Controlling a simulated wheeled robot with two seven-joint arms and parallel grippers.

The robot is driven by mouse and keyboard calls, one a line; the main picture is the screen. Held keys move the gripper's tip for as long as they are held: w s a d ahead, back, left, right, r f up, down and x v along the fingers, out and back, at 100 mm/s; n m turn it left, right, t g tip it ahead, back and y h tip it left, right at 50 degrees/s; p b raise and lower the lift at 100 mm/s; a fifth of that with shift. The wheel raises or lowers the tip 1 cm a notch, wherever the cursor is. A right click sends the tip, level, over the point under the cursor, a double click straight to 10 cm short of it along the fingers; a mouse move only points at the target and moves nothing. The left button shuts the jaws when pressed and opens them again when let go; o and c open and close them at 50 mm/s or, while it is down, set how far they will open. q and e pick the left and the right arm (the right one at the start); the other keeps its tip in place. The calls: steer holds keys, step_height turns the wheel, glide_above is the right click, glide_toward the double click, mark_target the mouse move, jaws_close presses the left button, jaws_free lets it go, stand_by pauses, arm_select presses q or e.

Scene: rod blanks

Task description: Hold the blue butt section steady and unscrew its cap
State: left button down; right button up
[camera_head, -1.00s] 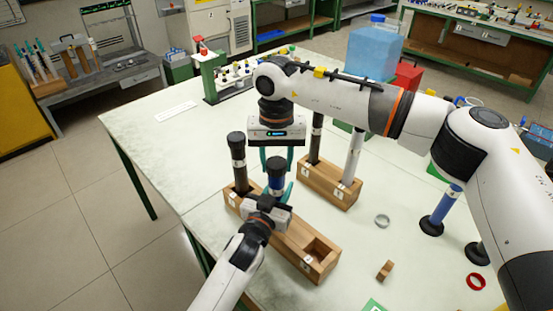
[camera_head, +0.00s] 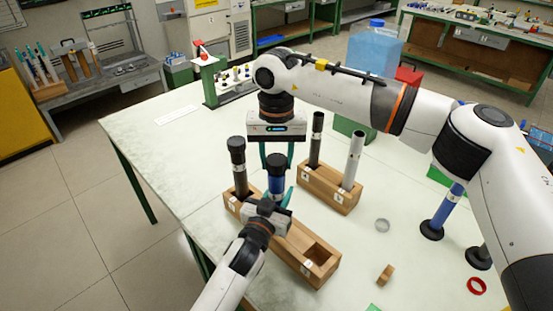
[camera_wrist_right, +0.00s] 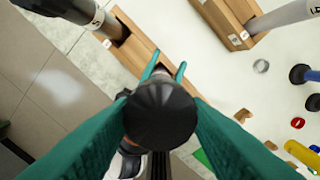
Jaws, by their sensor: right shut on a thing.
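The blue butt section (camera_head: 276,184) stands upright at the near wooden block (camera_head: 291,256), with its dark cap (camera_head: 277,161) on top. In the right wrist view the black cap (camera_wrist_right: 161,113) is between my right gripper's teal fingers and hides the tube under it. My right gripper (camera_head: 277,158) points down from above and is shut on the cap. My left gripper (camera_head: 278,197) comes from the near side, lower down, with its fingers on both sides of the blue tube, apparently closed on it. Its fingertips (camera_wrist_right: 167,70) show beyond the cap; the contact is hidden.
A black capped rod (camera_head: 238,168) stands close left in the same block. Behind, another block (camera_head: 333,195) holds a dark rod (camera_head: 316,140) and a pale rod (camera_head: 352,160). A blue rod (camera_head: 446,207), grey ring (camera_head: 382,225), wooden piece (camera_head: 386,273) and red ring (camera_head: 477,285) are right.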

mark_target(276, 159)
steer(key=shift+r, duration=0.1)
steer(key=shift+r, duration=1.95)
arm_select(q)
steer(key=c, duration=0.9)
jaws_free()
steer(key=b+v, duration=0.1)
steer(key=v, duration=1.1)
steer(key=shift+a, duration=0.1)
arm_select(e)
steer(key=shift+f, duration=0.7)
